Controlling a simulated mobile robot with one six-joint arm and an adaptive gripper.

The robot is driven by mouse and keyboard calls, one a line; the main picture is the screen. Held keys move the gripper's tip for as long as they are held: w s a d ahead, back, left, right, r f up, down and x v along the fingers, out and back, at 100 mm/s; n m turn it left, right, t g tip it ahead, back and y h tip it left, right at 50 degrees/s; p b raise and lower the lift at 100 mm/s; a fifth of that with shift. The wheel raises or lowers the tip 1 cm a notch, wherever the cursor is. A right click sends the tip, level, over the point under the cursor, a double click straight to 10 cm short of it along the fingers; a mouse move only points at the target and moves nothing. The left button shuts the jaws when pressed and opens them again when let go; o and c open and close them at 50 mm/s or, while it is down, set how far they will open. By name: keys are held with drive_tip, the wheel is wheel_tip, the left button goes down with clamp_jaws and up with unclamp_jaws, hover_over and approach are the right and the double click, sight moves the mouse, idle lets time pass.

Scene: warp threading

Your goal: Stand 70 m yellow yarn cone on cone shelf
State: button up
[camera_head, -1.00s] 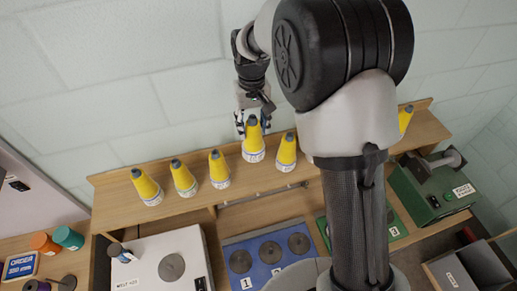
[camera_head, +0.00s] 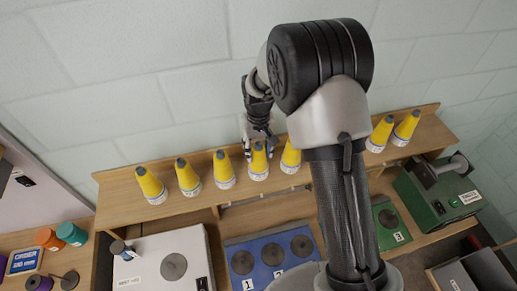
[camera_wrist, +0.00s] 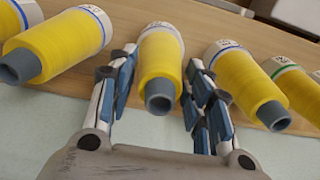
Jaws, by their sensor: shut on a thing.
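My gripper (camera_head: 262,143) is shut on a yellow yarn cone (camera_head: 258,162) with a grey tip. In the wrist view the cone (camera_wrist: 160,62) lies between my two blue-padded fingers. The cone is upright at the level of the row on the wooden cone shelf (camera_head: 436,131). I cannot tell whether its base touches the board. Its length label is not readable.
Similar yellow cones stand close by on the left (camera_head: 222,170) and right (camera_head: 290,158), with several more along the shelf. Below are a white machine (camera_head: 190,245), a blue panel (camera_head: 240,245) and a green machine (camera_head: 450,185). The wall is behind.

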drive_tip(key=shift+f, duration=0.15)
drive_tip(key=o, duration=0.9)
